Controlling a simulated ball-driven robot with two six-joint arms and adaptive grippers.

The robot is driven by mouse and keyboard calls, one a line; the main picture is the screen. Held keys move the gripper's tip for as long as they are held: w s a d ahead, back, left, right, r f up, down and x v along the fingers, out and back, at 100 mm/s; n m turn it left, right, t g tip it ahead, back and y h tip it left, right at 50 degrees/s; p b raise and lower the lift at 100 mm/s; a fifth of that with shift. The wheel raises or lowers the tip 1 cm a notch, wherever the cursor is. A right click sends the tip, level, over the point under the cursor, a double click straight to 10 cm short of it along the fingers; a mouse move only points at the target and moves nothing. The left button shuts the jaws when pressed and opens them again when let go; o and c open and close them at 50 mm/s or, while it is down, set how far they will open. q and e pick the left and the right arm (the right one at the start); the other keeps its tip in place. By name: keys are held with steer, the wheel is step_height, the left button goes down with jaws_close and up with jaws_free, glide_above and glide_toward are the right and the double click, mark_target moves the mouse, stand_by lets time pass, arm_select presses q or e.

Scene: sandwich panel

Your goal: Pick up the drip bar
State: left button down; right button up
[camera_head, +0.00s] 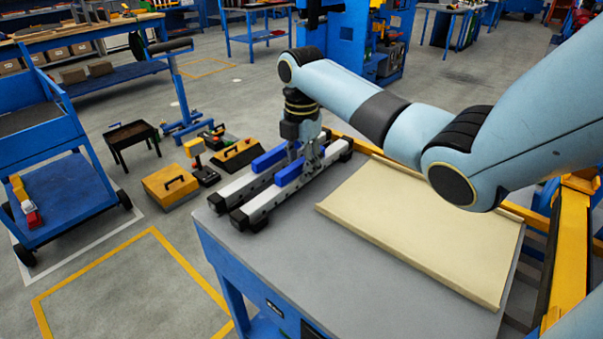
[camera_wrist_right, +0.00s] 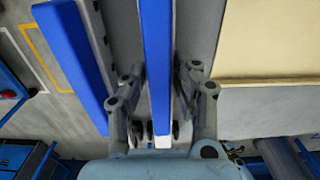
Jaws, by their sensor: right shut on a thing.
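Two similar long grey-white bars with black ends and blue tops lie side by side on the grey table; I cannot tell by looks which is called the drip bar. My right gripper (camera_head: 313,155) comes down from above onto the right bar (camera_head: 265,204), the one nearer the cream panel. In the right wrist view its two fingers (camera_wrist_right: 159,100) stand on either side of that bar's blue top (camera_wrist_right: 157,60), shut on it. The left bar (camera_head: 228,191) is beside it, free of the gripper; its blue top (camera_wrist_right: 70,55) shows in the wrist view. My left gripper is not in view.
A cream sandwich panel (camera_head: 420,225) lies on the grey table (camera_head: 300,262), right of the bars. The table's front area is clear. A yellow frame (camera_head: 572,250) stands along the right side. A yellow box (camera_head: 168,186) and tools are on the floor at left.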

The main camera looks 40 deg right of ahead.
jaws_close()
